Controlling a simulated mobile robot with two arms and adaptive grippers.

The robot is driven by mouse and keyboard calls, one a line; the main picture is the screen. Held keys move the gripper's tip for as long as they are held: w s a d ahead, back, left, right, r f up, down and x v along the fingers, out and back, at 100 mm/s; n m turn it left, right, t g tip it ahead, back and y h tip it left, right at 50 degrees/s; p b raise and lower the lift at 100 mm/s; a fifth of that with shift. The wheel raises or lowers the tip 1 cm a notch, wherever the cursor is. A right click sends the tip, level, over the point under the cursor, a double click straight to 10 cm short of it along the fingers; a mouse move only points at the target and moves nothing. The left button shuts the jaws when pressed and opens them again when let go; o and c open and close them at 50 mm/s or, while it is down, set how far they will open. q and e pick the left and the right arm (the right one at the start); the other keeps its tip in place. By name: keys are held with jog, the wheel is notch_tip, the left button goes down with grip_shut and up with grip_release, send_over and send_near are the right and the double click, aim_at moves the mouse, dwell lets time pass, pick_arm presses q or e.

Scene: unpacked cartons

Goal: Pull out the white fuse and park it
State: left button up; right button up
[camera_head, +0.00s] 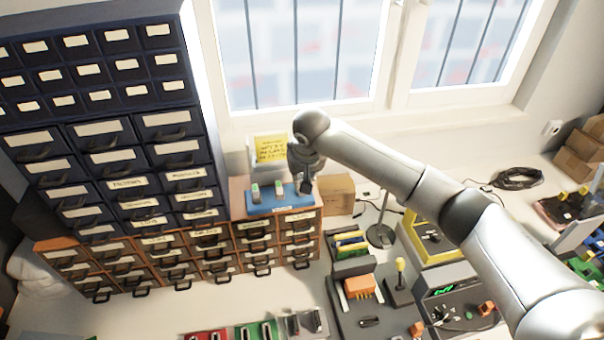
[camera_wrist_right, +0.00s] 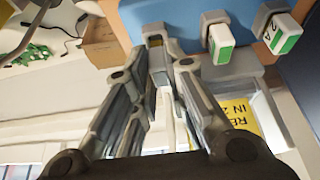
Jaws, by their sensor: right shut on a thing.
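My right gripper (camera_head: 306,186) is at the right end of a blue fuse holder (camera_head: 272,206), which lies on top of the brown drawer cabinet. In the right wrist view the gripper (camera_wrist_right: 158,65) is shut on a small pale piece at the holder's edge, the white fuse by its place; the fingers hide most of it. I cannot tell whether it is still seated. Two other white fuses with green labels stand in the holder, a middle one (camera_head: 280,187) and a left one (camera_head: 255,192). My left gripper is out of view.
A yellow note (camera_head: 270,149) stands behind the holder. A cardboard box (camera_head: 336,193) stands close on the right. A tall dark drawer cabinet (camera_head: 105,160) rises on the left. Devices and a black stand (camera_head: 381,235) fill the bench at right.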

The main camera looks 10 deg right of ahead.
jog(key=shift+r+p, duration=0.1)
jog(key=shift+p, duration=0.4)
dwell(0.5)
jog(key=shift+f, duration=0.45)
dwell(0.7)
jog(key=shift+p, duration=0.75)
jog(key=shift+f, duration=0.35)
dwell(0.5)
jog(key=o, duration=0.9)
jog(key=shift+c, duration=0.2)
jog(key=shift+r, duration=0.15)
jog(key=v, duration=1.1)
jog(key=shift+s+r, duration=0.2)
jog(key=shift+r, duration=0.15)
